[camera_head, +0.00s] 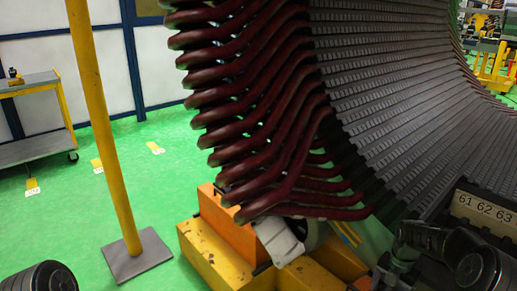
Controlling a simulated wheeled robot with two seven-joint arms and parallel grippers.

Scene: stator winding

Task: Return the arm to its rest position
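A large stator (395,85) fills the upper right, with dark red coil ends (255,110) fanning out on its left side and grey slotted rows inside. A dark part of my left arm (40,278) shows at the bottom left edge. Dark rounded links, apparently of my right arm (465,258), show at the bottom right in front of the stator. I make out no gripper fingers on either side. A tan plate reading 61 62 63 (482,210) is at the right edge.
An orange and yellow support (215,255) stands under the stator, with a pale grey part (280,241) on it. A yellow post (103,130) on a grey base plate stands left. A cart (35,148) is farther back. Green floor is open between them.

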